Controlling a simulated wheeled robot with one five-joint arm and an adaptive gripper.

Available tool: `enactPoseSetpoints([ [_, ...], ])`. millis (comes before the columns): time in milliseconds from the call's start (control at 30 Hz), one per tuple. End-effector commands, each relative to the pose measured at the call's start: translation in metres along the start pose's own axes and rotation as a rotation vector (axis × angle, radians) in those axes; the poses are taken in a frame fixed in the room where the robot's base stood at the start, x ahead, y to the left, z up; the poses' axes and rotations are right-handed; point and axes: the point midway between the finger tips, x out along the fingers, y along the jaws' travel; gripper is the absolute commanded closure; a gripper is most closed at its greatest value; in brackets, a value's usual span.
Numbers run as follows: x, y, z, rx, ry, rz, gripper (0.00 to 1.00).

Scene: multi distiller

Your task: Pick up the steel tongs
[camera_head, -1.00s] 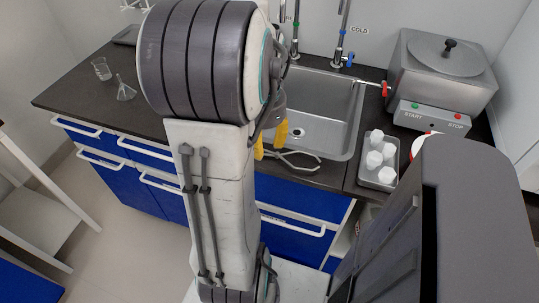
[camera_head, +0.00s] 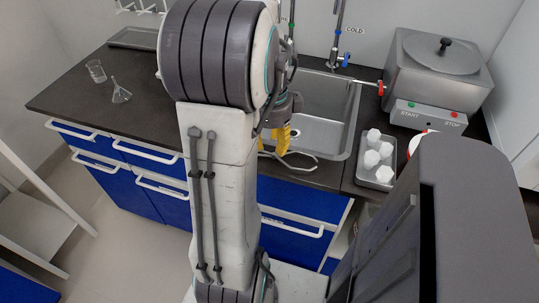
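The steel tongs (camera_head: 301,156) lie on the dark counter along the front edge of the sink. Their right-hand loop shows, and their left part is partly covered by my gripper and arm. My gripper (camera_head: 273,143) points down above the left part of the tongs. Its two yellow fingers show with a gap between them, so it looks open. My arm hides part of it, and I cannot tell whether the fingers touch the tongs.
The sink (camera_head: 343,103) lies behind the tongs. A tray (camera_head: 386,183) with several white containers is to the right, near the steel distiller (camera_head: 440,75). A beaker (camera_head: 96,71) and a glass funnel (camera_head: 120,93) stand on the left counter, with another tray (camera_head: 130,38) behind.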

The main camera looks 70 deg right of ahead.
Motion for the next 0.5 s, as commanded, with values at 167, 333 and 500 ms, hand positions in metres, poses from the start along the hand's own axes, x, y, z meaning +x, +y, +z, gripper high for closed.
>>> enactPoseSetpoints([
  [167, 0.023, 0.001, 0.005, -0.003, 0.000, 0.004, 0.65],
  [333, 0.040, 0.000, 0.006, -0.002, 0.000, 0.003, 0.65],
  [500, 0.046, 0.000, 0.006, -0.002, 0.000, 0.001, 0.65],
])
